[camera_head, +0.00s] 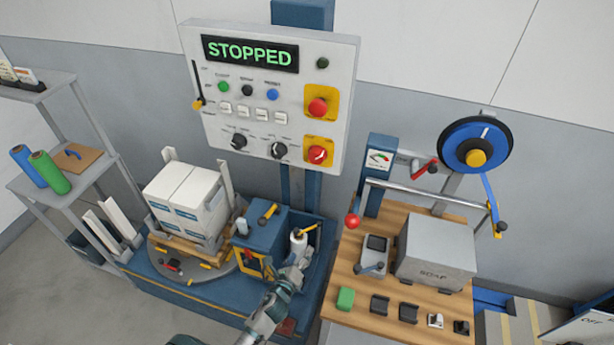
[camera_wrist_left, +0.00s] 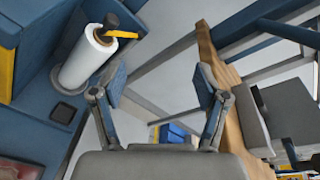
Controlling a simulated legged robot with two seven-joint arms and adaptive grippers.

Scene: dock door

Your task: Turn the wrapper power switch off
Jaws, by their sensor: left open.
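The wrapper control panel (camera_head: 265,97) stands on a blue post, with a display reading STOPPED. At its lower right, a red rotary switch (camera_head: 317,154) with a white mark sits on a yellow plate. Above it is a red mushroom button (camera_head: 317,107) on another yellow plate. A yellow-tipped lever (camera_head: 198,103) sits at the panel's left edge. Small labels are too blurred to read. My left gripper (camera_head: 303,257) is below the panel, near the film roll (camera_head: 298,241), apart from the switches. In the left wrist view its fingers (camera_wrist_left: 160,85) are open and empty. My right gripper is not in view.
Wrapped boxes (camera_head: 190,202) stand on the turntable at left. A wooden bench (camera_head: 400,225) at right holds a grey box (camera_head: 436,252), a red-knobbed lever (camera_head: 352,221) and small blocks. A blue tape wheel (camera_head: 476,146) rises behind it. The space before the panel is clear.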

